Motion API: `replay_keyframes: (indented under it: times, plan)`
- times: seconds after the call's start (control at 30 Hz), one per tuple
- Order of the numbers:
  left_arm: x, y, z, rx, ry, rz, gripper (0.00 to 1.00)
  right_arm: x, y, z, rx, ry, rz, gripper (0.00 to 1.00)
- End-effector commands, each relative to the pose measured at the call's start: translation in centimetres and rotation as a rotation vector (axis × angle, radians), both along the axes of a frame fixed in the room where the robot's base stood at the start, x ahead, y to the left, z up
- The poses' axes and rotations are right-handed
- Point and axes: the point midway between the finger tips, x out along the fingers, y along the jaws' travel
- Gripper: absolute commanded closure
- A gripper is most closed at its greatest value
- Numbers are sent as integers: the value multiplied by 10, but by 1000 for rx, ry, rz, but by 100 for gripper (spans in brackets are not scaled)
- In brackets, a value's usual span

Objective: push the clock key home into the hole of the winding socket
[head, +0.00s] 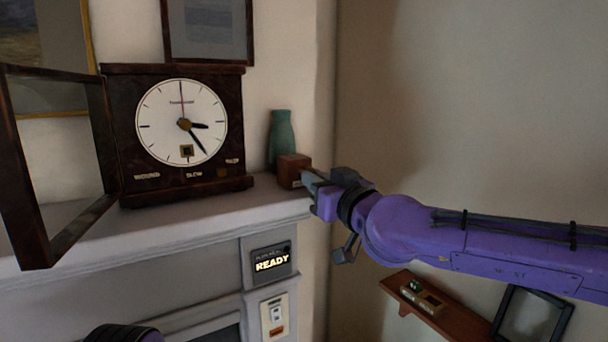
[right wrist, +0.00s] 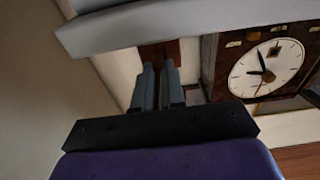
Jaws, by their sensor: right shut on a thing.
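The clock (head: 181,130) stands upright on the mantel, its white dial facing me. The winding socket (head: 187,151) is a small square brass piece with a dark hole, low on the dial. My right gripper (head: 309,178) is at the right end of the mantel, close against a small brown wooden box (head: 290,168), well right of the clock. In the right wrist view its fingers (right wrist: 158,82) are nearly together, pointing at the brown box (right wrist: 160,50). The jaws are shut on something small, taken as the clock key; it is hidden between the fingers.
The clock's dark-framed glass door (head: 98,140) hangs open at the left. A green vase (head: 282,139) stands behind the box. A panel reading READY (head: 271,261) is on the mantel front (head: 200,225). A small shelf (head: 420,305) is on the wall at lower right.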

Motion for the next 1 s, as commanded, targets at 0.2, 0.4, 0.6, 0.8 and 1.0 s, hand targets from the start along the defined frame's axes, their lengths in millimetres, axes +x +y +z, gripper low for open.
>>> replay_keyframes:
  times: [0.2, 0.4, 0.6, 0.8, 1.0]
  plan:
    - [0, 0, -3, 0, 0, 0, 57, -9, -6, -1, 1, -1, -1, 100]
    - [0, 0, -4, 0, 0, 0, 57, -17, -11, -1, 1, -1, -1, 100]
    - [0, 0, -6, 0, 0, 0, 57, -25, -17, -2, 1, -1, -1, 100]
    - [0, 0, -7, 0, 0, 0, 57, -33, -22, -2, 1, -1, 0, 100]
    - [0, 0, -8, 0, 0, 0, 57, -40, -27, -3, 0, -1, 0, 100]
